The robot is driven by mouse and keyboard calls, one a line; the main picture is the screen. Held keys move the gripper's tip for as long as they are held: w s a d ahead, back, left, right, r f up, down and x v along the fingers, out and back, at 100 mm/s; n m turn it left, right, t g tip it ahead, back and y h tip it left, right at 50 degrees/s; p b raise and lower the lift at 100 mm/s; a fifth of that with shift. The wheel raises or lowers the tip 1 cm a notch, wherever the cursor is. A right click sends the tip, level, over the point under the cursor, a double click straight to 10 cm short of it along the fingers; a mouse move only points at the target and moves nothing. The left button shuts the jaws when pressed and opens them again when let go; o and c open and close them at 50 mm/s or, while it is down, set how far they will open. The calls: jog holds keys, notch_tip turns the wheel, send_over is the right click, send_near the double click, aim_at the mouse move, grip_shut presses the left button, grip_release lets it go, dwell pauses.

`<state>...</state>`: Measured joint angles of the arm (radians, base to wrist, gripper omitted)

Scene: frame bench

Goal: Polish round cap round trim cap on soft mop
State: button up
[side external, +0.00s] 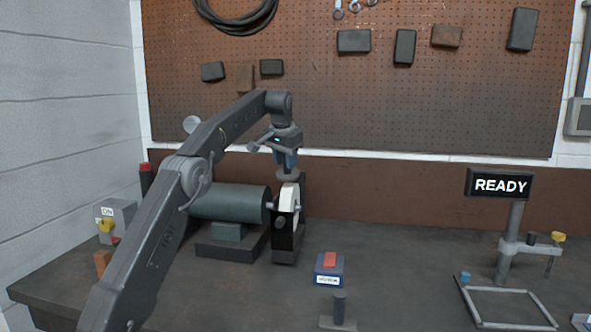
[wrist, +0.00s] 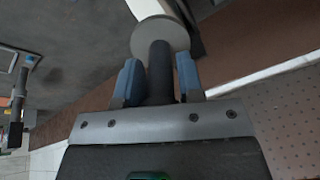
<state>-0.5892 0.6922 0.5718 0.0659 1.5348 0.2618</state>
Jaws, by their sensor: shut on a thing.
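My gripper (side external: 287,162) is above the soft mop in the side view, pointing down. Its blue fingers also show in the wrist view (wrist: 159,82), shut on the dark stem of the round trim cap (wrist: 160,38). The cap's grey disc faces away from the fingers. In the side view the cap (side external: 288,175) is right over the top of the white soft mop (side external: 288,203), touching it or very close; I cannot tell which. The mop is a pale wheel standing upright in a dark guard, on the shaft of a green motor (side external: 230,202).
A switch box (side external: 114,218) marked ON stands at left. A blue box with a red block (side external: 329,268) and a dark post on a base (side external: 339,308) are in front. A READY sign (side external: 500,185) and a metal frame (side external: 508,291) are at right.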

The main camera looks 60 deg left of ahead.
aim_at(286, 176)
dwell(0.4)
jog(key=shift+f, duration=1.35)
jog(key=shift+f, duration=0.75)
dwell(0.8)
jog(key=shift+r, duration=1.1)
jog(key=shift+f, duration=1.05)
dwell(1.2)
jog(key=shift+r, duration=1.05)
